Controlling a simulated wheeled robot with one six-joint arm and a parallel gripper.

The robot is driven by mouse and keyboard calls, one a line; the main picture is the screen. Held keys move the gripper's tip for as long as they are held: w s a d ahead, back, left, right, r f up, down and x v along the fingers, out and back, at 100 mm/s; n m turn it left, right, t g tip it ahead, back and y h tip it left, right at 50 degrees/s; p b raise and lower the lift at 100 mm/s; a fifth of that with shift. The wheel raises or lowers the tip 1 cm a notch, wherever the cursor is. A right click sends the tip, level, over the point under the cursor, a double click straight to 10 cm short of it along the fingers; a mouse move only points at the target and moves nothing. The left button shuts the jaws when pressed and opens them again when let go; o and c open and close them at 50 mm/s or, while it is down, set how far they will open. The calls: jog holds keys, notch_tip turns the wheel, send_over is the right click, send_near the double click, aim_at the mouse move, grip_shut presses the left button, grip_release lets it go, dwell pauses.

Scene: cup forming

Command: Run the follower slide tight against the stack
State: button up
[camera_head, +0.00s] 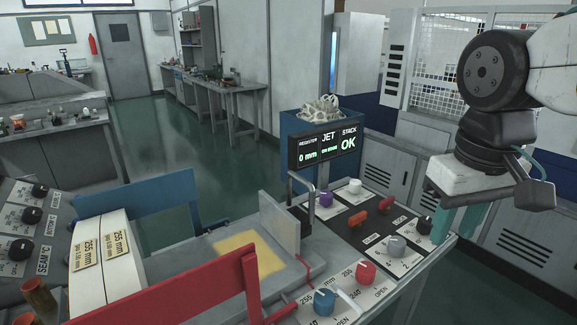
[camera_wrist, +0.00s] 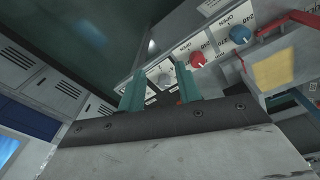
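A white paper stack (camera_head: 100,255) with yellow "255 mm" labels stands at the left end of the grey bed in the head view. The grey upright plate (camera_head: 283,232), which looks like the follower slide, stands at the right end of the bed. A bare bed stretch with a yellow patch (camera_head: 247,252) separates plate and stack. A metal hoop handle (camera_head: 311,197) rises beside the plate. My gripper (camera_head: 453,230) is right of the panel, apart from the plate. Its teal fingers stand apart and empty in the wrist view (camera_wrist: 159,88).
A blue rail (camera_head: 140,207) and a red rail (camera_head: 175,290) flank the bed. The panel has red (camera_head: 365,272) and blue (camera_head: 324,301) knobs and several others. A display (camera_head: 325,148) reads register "0 mm" and stack "OK". Grey lockers stand behind my arm.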

jog(key=w+a+r+n, duration=0.3)
jog(key=w+a+r, duration=0.2)
jog(key=w+a, duration=0.6)
jog(key=n+h, duration=0.1)
jog(key=n, duration=0.1)
send_near(300, 177)
jog(key=f, duration=0.8)
jog(key=shift+w+d, duration=0.35)
jog(key=shift+d, duration=0.05)
jog(key=shift+c, duration=0.3)
grip_shut()
